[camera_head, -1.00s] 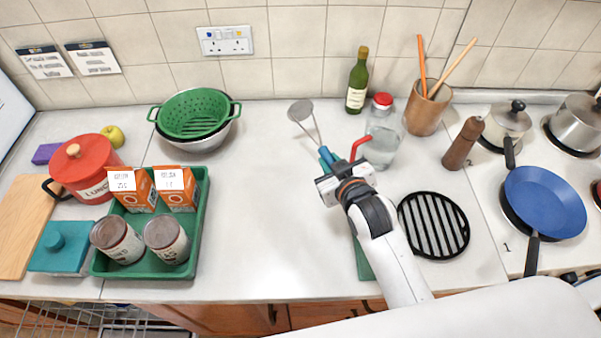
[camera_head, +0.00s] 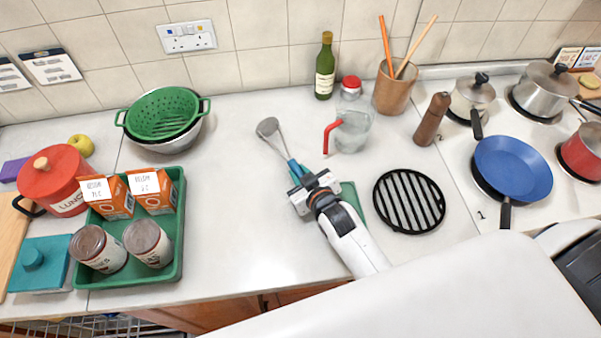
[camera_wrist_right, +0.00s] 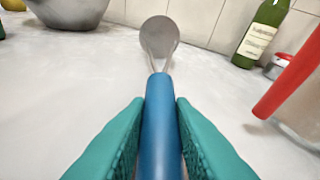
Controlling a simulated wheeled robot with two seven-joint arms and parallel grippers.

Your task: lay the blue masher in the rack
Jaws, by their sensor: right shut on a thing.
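The masher has a blue handle (camera_wrist_right: 160,115) and a round grey metal head (camera_head: 268,127). My right gripper (camera_head: 300,178) is shut on the handle, with its teal fingers on both sides of it in the wrist view. The head points away from me over the bare middle of the counter; how high it is held is hard to tell. A wire rack (camera_head: 75,326) shows below the counter's front edge at the bottom left, mostly cut off by the frame. My left gripper is not in view.
A jug with a red handle (camera_head: 330,136) stands right of the masher, with a green bottle (camera_head: 325,68) behind. A black grate (camera_head: 409,201) lies right of my arm. A green tray (camera_head: 176,240) with cartons and cans stands left. The counter between is clear.

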